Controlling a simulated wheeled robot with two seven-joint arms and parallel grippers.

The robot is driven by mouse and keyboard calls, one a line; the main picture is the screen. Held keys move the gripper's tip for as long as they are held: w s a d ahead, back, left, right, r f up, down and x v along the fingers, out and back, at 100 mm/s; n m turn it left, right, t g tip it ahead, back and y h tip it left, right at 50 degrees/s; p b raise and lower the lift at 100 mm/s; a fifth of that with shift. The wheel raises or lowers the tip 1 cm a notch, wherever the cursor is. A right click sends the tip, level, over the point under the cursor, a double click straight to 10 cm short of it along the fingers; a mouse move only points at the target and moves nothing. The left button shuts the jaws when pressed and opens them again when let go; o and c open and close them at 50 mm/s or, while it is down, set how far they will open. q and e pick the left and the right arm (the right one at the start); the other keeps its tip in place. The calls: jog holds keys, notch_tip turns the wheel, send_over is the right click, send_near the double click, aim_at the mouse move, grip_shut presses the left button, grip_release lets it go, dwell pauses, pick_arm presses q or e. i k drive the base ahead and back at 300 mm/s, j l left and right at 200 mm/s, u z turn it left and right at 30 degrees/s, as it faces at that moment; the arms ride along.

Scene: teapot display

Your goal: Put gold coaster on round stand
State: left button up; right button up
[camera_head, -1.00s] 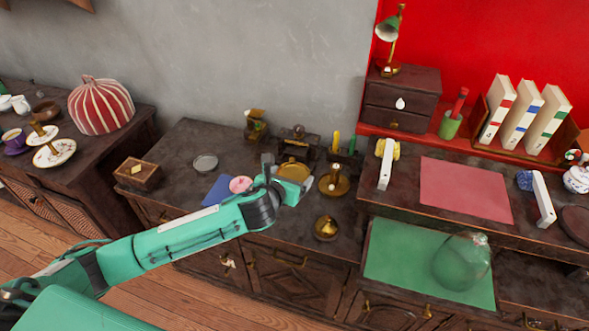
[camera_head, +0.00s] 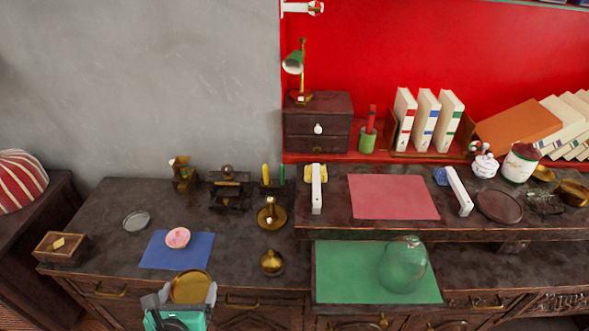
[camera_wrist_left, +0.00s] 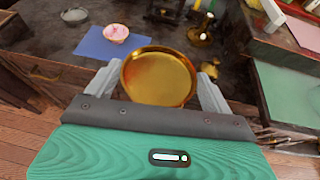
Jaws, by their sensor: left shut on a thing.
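The gold coaster (camera_head: 190,287) is a shallow round dish with a raised rim. My left gripper (camera_head: 182,296) is shut on it, one finger at each side, in front of the dark counter's front edge. The left wrist view shows the gold coaster (camera_wrist_left: 158,77) between the fingers, its inner face towards the camera. A dark round stand (camera_head: 499,206), low and flat, is on the raised shelf at the right, far from the gripper; its top looks bare. My right gripper is not in view.
A blue mat (camera_head: 160,256) bears a pink bowl (camera_head: 178,237); a grey dish (camera_head: 136,221) lies to its left. A brass candlestick (camera_head: 271,215) and brass pot (camera_head: 273,262) stand on the counter. A glass jar (camera_head: 403,266) stands on the green mat (camera_head: 340,275). White teaware crowds behind the stand.

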aim_at(499, 204)
jog(key=l+u, duration=0.1)
jog(key=u, duration=0.35)
jog(key=l+u, duration=0.1)
jog(key=u, duration=0.8)
jog(key=k+l+u, duration=0.1)
jog(key=u, duration=0.35)
jog(key=l+u, duration=0.1)
jog(key=u, duration=0.35)
jog(key=k+u, duration=0.1)
jog(key=u, duration=0.35)
jog(key=k+u, duration=0.15)
jog(key=k, duration=1)
jog(key=z, duration=0.45)
jog(key=k+l+z, duration=0.1)
jog(key=z, duration=0.35)
jog(key=k+z, duration=0.1)
jog(key=z, duration=0.3)
jog(key=l+z, duration=0.15)
jog(key=z, duration=0.3)
jog(key=l+z, duration=0.1)
jog(key=z, duration=0.35)
jog(key=k, duration=0.05)
